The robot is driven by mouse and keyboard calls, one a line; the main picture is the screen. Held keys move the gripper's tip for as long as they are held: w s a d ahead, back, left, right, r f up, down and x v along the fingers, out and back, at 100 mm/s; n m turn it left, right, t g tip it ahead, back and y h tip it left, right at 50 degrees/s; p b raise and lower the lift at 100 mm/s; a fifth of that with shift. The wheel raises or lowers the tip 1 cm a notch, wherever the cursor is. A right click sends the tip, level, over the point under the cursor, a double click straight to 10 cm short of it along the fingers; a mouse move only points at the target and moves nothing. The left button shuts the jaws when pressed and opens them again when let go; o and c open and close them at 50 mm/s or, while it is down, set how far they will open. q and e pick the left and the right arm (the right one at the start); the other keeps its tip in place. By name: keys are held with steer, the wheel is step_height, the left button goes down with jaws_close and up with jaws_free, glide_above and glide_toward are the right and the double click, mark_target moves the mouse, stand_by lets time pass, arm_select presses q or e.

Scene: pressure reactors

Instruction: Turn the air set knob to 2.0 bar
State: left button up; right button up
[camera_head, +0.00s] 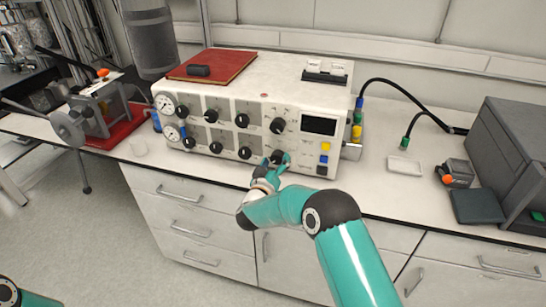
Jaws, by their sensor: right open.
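The white control box (225,110) stands on the bench with several black knobs and two round gauges on its front. The upper gauge (165,104) and lower gauge (171,132) are at its left end; their readings are too small to tell. My right gripper (277,160) is open at the lower right of the front panel, at or around a black knob (278,156) there. The fingers partly hide this knob, and contact cannot be told. Which knob is the air set knob cannot be read. My left gripper is out of view; only a bit of teal arm shows at the lower left.
A red folder (212,65) lies on the box. A clamp-like device (90,112) on a red tray is at left. Drawers (190,215) are below the bench.

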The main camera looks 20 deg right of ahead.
steer(key=shift+x, duration=0.9)
